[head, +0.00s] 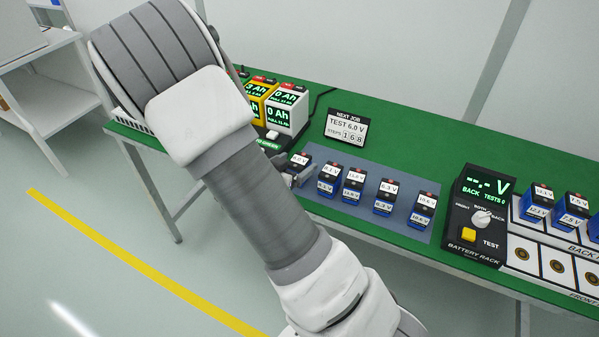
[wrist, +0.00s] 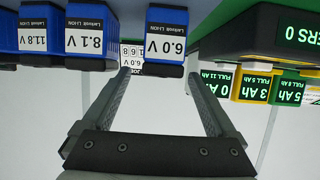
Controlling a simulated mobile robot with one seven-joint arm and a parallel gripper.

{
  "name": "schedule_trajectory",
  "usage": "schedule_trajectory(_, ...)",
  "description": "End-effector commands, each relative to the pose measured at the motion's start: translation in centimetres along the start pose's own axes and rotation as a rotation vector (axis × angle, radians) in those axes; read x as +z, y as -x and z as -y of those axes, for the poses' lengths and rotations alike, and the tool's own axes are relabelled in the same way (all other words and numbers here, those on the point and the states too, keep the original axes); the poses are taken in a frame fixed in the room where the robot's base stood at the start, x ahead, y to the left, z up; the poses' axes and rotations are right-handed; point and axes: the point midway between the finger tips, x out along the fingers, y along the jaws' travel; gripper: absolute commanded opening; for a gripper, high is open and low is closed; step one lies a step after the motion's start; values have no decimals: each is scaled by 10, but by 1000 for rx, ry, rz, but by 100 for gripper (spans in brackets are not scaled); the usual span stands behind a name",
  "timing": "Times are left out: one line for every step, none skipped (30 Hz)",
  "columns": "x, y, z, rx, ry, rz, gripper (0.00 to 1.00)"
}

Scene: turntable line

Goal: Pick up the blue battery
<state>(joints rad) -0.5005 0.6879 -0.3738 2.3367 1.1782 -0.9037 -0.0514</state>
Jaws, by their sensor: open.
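Several blue batteries with white voltage labels and dark tops stand in a row on a grey-blue mat (head: 338,212). The leftmost, the 6.0 V battery (head: 301,159), is partly hidden by my gripper (head: 298,178) in the head view. In the wrist view the 6.0 V battery (wrist: 166,20) is at the top centre, in front of my gripper (wrist: 160,76).
The 11.8 V battery (wrist: 34,38) stands beyond the 8.1 V one. Yellow and white Ah units (head: 288,108) stand behind my arm on the green table (head: 405,130). A job sign (head: 347,128) is behind the mat. A battery rack tester (head: 478,215) stands right.

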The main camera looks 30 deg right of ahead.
Motion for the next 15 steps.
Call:
schedule_trajectory(0,-4,0,1,0,0,92)
schedule_trajectory(0,-6,0,0,0,0,92)
schedule_trajectory(0,-7,0,-1,1,0,92)
schedule_trajectory(0,-9,0,-1,1,0,92)
schedule_trajectory(0,-11,0,0,0,0,92)
schedule_trajectory(1,-15,0,1,0,0,92)
schedule_trajectory(1,-20,0,2,0,-1,92)
schedule_trajectory(1,-25,0,2,0,-1,92)
schedule_trajectory(2,-31,1,2,0,-1,92)
schedule_trajectory(2,-36,0,3,0,0,92)
schedule_trajectory(2,-41,1,2,0,-1,92)
schedule_trajectory(1,-46,1,2,-1,-1,92)
schedule_trajectory(1,-50,1,2,-1,-1,92)
schedule_trajectory(1,-53,1,2,0,-1,92)
schedule_trajectory(1,-56,1,0,0,-1,92)
